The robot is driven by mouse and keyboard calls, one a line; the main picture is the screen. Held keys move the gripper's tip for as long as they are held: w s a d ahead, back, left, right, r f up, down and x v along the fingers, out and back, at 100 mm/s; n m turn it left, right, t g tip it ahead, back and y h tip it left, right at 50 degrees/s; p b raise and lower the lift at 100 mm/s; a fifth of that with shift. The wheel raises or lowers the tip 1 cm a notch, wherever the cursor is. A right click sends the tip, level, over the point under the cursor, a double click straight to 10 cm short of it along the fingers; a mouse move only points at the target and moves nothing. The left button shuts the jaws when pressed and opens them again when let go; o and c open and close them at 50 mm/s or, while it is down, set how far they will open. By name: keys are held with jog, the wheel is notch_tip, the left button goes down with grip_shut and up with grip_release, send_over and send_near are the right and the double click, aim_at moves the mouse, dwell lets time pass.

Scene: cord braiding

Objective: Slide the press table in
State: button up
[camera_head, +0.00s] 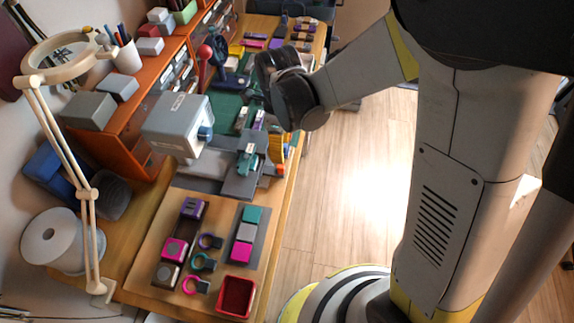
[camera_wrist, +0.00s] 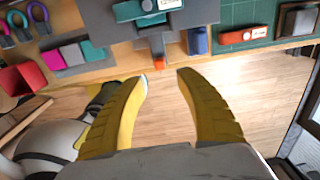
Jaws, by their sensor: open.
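The grey press (camera_head: 178,125) stands on the bench, with its dark grey press table (camera_head: 240,180) sticking out at its right, toward the bench's front edge. A teal piece with a white label (camera_head: 246,158) lies on the table. In the wrist view the press table (camera_wrist: 190,18) is at the top, and a grey handle with an orange tip (camera_wrist: 158,63) reaches from it toward me. My gripper (camera_wrist: 161,76) is open and empty. Its yellow fingertips lie either side of the handle's line in the picture, just short of the orange tip; contact cannot be seen.
A wooden board (camera_head: 152,245) holds coloured blocks, rings and a red tray (camera_head: 236,297) in front of the press. A green mat (camera_head: 226,105) lies beyond it. A lamp (camera_head: 88,195) stands at the left. Open floor (camera_head: 350,190) lies right of the bench.

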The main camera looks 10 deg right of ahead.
aim_at(281, 166)
notch_tip(281, 166, down, 10)
jog(key=b, duration=0.4)
jog(key=shift+r, duration=0.1)
jog(key=shift+c, duration=0.5)
grip_shut()
